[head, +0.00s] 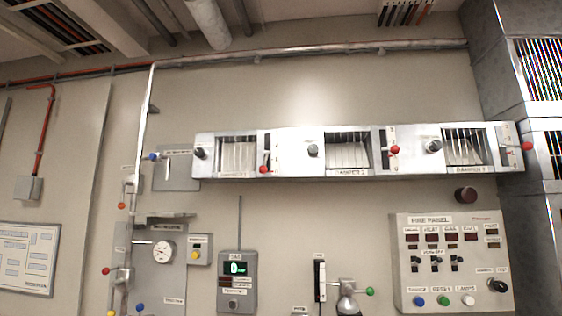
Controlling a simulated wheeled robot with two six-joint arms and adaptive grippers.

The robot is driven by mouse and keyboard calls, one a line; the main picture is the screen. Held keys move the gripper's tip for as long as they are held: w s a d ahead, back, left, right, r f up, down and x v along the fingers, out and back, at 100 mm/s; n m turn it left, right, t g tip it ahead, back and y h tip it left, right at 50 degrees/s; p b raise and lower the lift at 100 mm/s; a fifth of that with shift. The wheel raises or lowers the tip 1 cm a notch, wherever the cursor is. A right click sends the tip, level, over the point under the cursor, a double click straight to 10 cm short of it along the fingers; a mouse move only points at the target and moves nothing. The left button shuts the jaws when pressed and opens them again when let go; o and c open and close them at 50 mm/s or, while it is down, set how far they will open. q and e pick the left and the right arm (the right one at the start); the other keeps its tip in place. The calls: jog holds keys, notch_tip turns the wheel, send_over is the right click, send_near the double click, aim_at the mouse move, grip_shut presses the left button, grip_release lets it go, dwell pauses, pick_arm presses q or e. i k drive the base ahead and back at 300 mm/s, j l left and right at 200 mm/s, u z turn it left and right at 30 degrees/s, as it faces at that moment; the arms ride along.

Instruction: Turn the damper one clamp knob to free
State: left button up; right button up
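A long pale damper housing (290,160) with three barred openings runs along the wall at the upper right. To the left of each opening is a dark round knob: the left knob (200,153), the middle knob (313,151) and the right knob (433,147). Each opening has a red-ball lever on its right: left (264,169), middle (395,149) and right (527,146). The left lever sits low in its slot. Neither gripper is in view.
Below are a fire panel (452,262), a gas display (237,280) and a gauge (162,251). A small grey plate (176,171) with a blue-ended handle is left of the housing. A grey cabinet (500,60) borders the right.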

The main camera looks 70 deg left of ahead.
aim_at(199, 153)
jog(key=u, duration=1.8)
